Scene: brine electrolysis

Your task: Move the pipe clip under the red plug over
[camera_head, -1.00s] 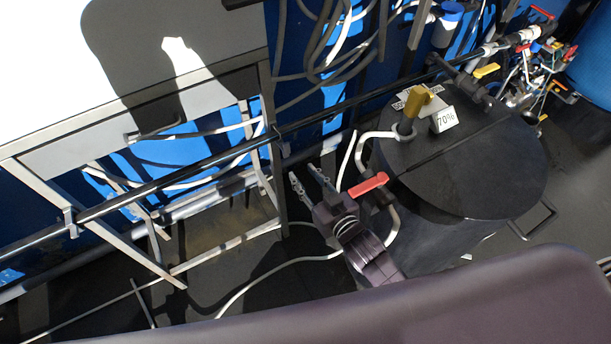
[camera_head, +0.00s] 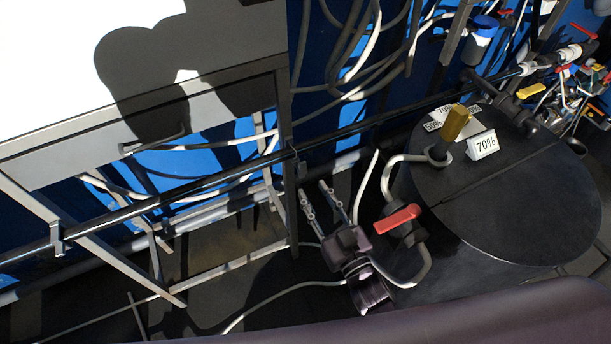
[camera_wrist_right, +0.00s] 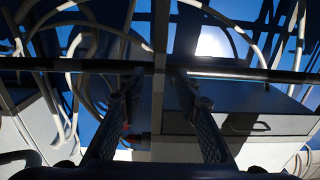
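A red part (camera_head: 398,219), plug or valve handle, sits on the grey hose fitting beside the black tank. No pipe clip is clear directly under it. One clip-like bracket (camera_head: 57,238) sits on the long black pipe (camera_head: 180,192) at the left; a darker one (camera_head: 293,157) is where the pipe passes the metal frame's leg. My right gripper (camera_head: 314,190) is open and empty, its fingers apart, a little below the pipe and left of the red part. In the right wrist view, its fingers (camera_wrist_right: 155,80) point towards the dark pipe. My left gripper is not in view.
A metal frame (camera_head: 100,250) stands at the left. Loose hoses (camera_head: 375,50) hang behind the pipe. A pale cable crosses the dark floor.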

